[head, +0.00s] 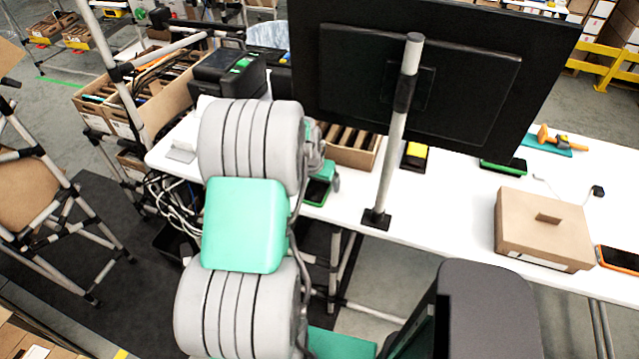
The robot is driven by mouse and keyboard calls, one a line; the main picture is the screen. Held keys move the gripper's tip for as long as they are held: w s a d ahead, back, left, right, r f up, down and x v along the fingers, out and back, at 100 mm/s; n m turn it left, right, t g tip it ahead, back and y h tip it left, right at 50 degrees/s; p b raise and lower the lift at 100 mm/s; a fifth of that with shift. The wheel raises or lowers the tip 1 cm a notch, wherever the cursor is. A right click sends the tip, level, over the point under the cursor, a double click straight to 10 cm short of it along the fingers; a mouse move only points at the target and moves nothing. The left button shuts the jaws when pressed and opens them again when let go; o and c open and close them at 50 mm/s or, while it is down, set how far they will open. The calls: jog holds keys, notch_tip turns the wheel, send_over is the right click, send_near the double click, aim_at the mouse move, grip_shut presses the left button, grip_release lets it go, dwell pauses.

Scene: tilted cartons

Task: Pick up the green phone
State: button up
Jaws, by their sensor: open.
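A dark, flat phone-like thing with a green edge (318,190) lies near the front edge of the white table, beside the end of my arm and partly covered by it. Another dark device with a green rim (503,165) lies further right on the table, behind the cardboard box. I cannot tell for sure which of the two is the green phone. My gripper (330,177) shows only in part behind my arm's large grey and teal links, over or close to the left green-edged thing. It is open; its fingertips are mostly hidden and I see nothing held.
A large monitor (420,80) on a pole (385,170) stands right of my gripper. A slotted carton (350,150) is just behind it, and a black printer (228,75) is at the left. A closed brown box (543,228) and an orange-edged phone (618,259) lie right.

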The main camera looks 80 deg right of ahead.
jog(key=shift+d+f, duration=0.15)
jog(key=shift+f, duration=0.05)
jog(key=c, duration=1.7)
